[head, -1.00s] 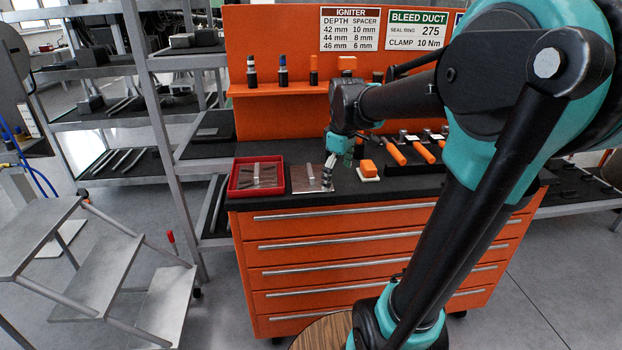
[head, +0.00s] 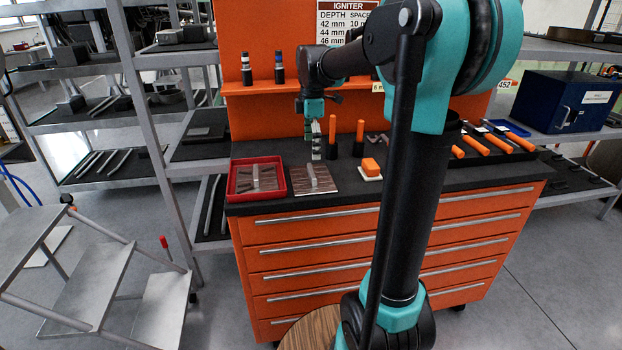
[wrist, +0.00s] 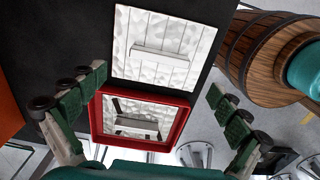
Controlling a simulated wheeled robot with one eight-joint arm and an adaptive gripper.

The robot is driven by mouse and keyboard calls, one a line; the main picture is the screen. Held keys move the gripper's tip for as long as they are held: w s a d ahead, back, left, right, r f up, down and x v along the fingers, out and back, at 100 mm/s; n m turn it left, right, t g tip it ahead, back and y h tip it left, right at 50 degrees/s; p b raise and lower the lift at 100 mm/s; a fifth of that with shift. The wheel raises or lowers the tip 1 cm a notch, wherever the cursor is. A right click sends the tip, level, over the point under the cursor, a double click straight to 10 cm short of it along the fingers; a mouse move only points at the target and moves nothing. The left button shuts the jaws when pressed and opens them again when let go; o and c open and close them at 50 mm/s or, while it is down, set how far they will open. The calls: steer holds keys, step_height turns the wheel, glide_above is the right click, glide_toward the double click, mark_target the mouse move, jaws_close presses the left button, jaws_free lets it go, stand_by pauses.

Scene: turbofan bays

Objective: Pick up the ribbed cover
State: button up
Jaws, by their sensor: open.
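A flat square cover with ribs and a raised bar handle (head: 313,177) lies on the dark bench top, right of a red tray (head: 232,190). In the wrist view the ribbed cover (wrist: 140,70) looks pale and lies just beyond the red tray (wrist: 100,138). A similar plate with a bar handle (head: 262,175) lies in the tray. My gripper (head: 316,154) points down above the bench, near the far edge of the cover. In the wrist view my gripper (wrist: 158,86) has its fingers wide apart, with nothing between them. No contact with the cover shows.
An orange block on a white base (head: 370,168) sits right of the cover. Upright orange-handled tools (head: 360,133) stand behind it; several more lie farther right. An orange back panel (head: 265,120) rises behind. Grey steps (head: 90,270) stand left; a blue box (head: 568,102) sits right.

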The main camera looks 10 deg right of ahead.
mark_target(311, 170)
step_height(311, 170, down, 8)
steer(key=shift+a+f, duration=0.1)
stand_by(0.4)
steer(key=c, duration=1.1)
steer(key=shift+c, duration=0.2)
